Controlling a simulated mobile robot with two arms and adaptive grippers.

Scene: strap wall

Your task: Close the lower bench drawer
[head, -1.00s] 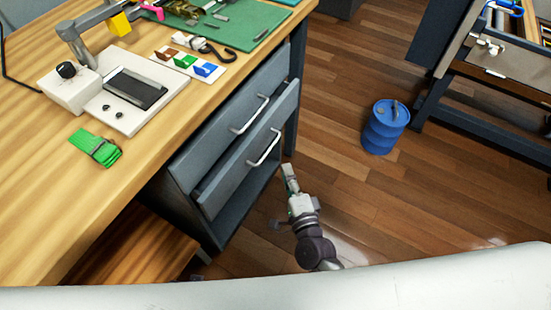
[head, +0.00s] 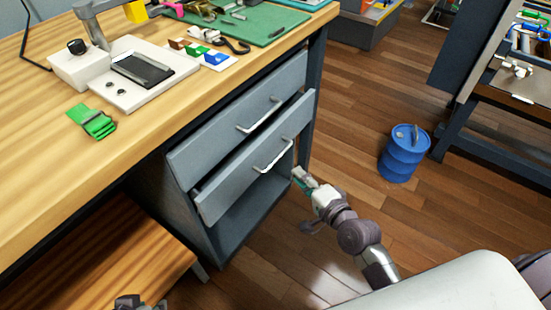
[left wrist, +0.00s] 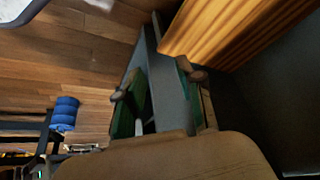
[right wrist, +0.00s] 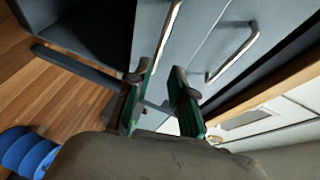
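The lower bench drawer (head: 240,170) is a grey front with a pale bar handle (head: 273,156). It stands out from the cabinet, further than the upper drawer (head: 225,125). My right gripper (head: 299,176) is just off the lower drawer's right end, below handle height. In the right wrist view my right gripper (right wrist: 160,92) has its fingers apart with nothing between them. The lower drawer's handle (right wrist: 169,38) shows beyond them. My left gripper (head: 138,302) is at the bottom edge of the head view. In the left wrist view my left gripper (left wrist: 162,100) has spread, empty fingers.
A low wooden surface (head: 130,265) lies left of the cabinet. A blue drum (head: 402,155) stands on the floor to the right. Floor between drum and cabinet is clear.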

